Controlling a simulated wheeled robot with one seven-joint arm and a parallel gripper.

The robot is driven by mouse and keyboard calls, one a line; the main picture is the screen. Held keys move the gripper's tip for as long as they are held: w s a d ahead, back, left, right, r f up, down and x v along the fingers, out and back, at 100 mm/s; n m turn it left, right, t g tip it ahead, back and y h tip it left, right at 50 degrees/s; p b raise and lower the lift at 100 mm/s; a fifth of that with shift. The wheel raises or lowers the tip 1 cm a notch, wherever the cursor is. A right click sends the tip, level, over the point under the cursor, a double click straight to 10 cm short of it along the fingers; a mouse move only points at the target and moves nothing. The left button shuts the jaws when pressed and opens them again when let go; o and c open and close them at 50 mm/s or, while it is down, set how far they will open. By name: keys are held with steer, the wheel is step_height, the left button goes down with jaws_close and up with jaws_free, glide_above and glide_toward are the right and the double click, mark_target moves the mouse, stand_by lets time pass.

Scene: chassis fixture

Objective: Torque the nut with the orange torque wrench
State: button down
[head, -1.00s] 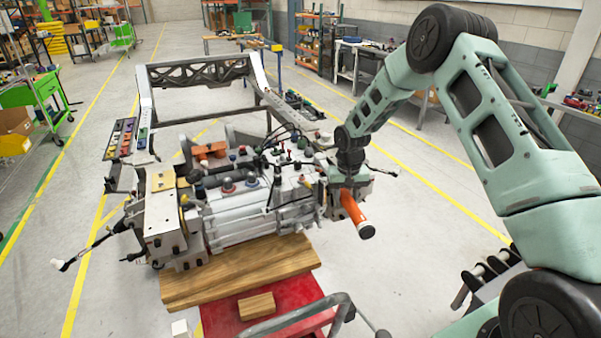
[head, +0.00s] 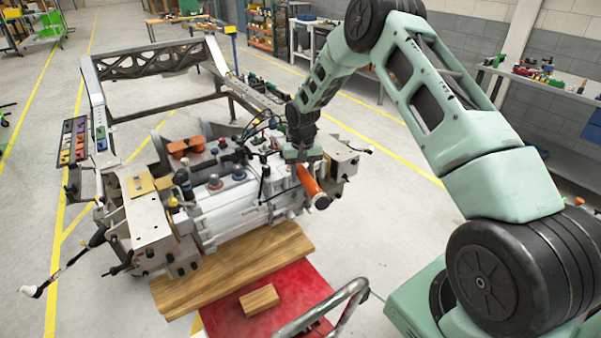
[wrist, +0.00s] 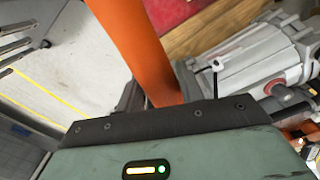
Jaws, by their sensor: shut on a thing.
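The orange torque wrench (head: 309,182) is held in my gripper (head: 303,155) at the right end of the chassis fixture (head: 230,215). Its orange handle with a dark end cap points down and toward the camera. In the wrist view the orange handle (wrist: 135,45) rises across the middle from behind the gripper's edge. My gripper is shut on the handle; the fingertips are mostly hidden. The wrench head and the nut cannot be made out.
The fixture rests on a wooden board (head: 285,245) over a red cart (head: 235,322) with a metal handle (head: 330,308). A small wood block (head: 259,300) lies on the cart. Coloured parts trays (head: 75,142) stand at the left. The floor right of the fixture is clear.

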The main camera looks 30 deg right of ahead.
step_height(320, 180, down, 6)
steer(key=b, duration=0.2)
steer(key=shift+w+d+b, duration=0.1)
steer(key=shift+b, duration=0.3)
steer(key=shift+r, duration=0.1)
steer(key=shift+s+d+r, duration=0.1)
steer(key=shift+s+d, duration=0.2)
steer(key=shift+d, duration=0.35)
steer(key=shift+s+d+r, duration=0.1)
steer(key=shift+s+d, duration=0.25)
steer(key=shift+d, duration=0.35)
steer(key=shift+s+d+r, duration=0.1)
steer(key=shift+s+d, duration=0.2)
steer(key=shift+d, duration=0.35)
steer(key=shift+w+a+f, duration=0.1)
steer(key=shift+a, duration=0.2)
stand_by(0.9)
steer(key=shift+f+b, duration=1.05)
steer(key=shift+b, duration=0.05)
stand_by(0.6)
steer(key=shift+a+m, duration=0.3)
steer(key=shift+a, duration=0.1)
steer(key=shift+w+a+f+m+b, duration=0.1)
steer(key=shift+w+a+m+b, duration=0.15)
steer(key=shift+a+m+b, duration=0.3)
stand_by(0.6)
